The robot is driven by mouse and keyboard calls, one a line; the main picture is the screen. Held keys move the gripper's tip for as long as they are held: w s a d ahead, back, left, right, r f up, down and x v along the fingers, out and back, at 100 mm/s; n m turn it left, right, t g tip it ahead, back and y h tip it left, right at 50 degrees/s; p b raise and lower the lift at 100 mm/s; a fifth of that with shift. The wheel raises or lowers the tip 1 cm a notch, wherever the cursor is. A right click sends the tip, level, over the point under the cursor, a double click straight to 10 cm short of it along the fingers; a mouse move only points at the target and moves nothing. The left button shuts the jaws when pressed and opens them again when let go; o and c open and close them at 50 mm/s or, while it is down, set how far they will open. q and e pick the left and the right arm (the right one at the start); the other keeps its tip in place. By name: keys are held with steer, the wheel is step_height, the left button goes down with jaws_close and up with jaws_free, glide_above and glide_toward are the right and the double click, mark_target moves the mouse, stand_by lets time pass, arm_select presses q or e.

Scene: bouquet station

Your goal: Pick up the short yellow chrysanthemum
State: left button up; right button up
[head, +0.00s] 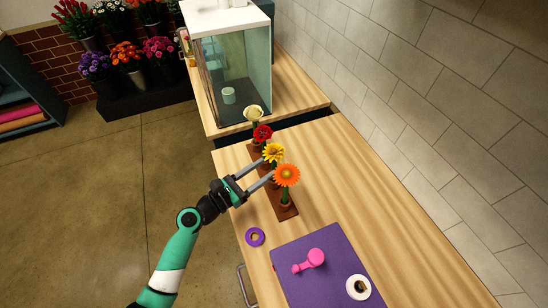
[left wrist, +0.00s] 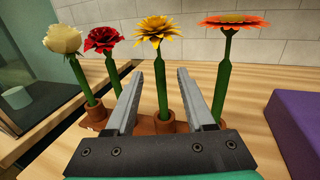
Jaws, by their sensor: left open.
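The yellow chrysanthemum (head: 273,153) stands upright in a brown holder on a wooden rack, third from the back in a row of flowers. In the left wrist view the yellow chrysanthemum (left wrist: 160,30) rises on a green stem between my finger lines. My left gripper (head: 266,171) is open, reaching in from the left, with its fingers on either side of the stem and not closed on it. It also shows in the left wrist view (left wrist: 168,78). My right gripper is not in view.
An orange flower (head: 287,175) stands just in front, and a red flower (head: 262,133) and a cream flower (head: 253,113) stand behind. A purple mat (head: 300,285) with a pink object (head: 312,260) and a purple ring (head: 255,237) lie nearer. A glass case (head: 232,75) stands beyond.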

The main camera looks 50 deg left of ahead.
mark_target(274, 163)
arm_select(q)
steer(key=w, duration=0.4)
steer(key=shift+w+d+b, duration=0.1)
steer(key=shift+w+b, duration=0.25)
steer(key=shift+b, duration=0.05)
steer(key=shift+f, duration=0.1)
jaws_close()
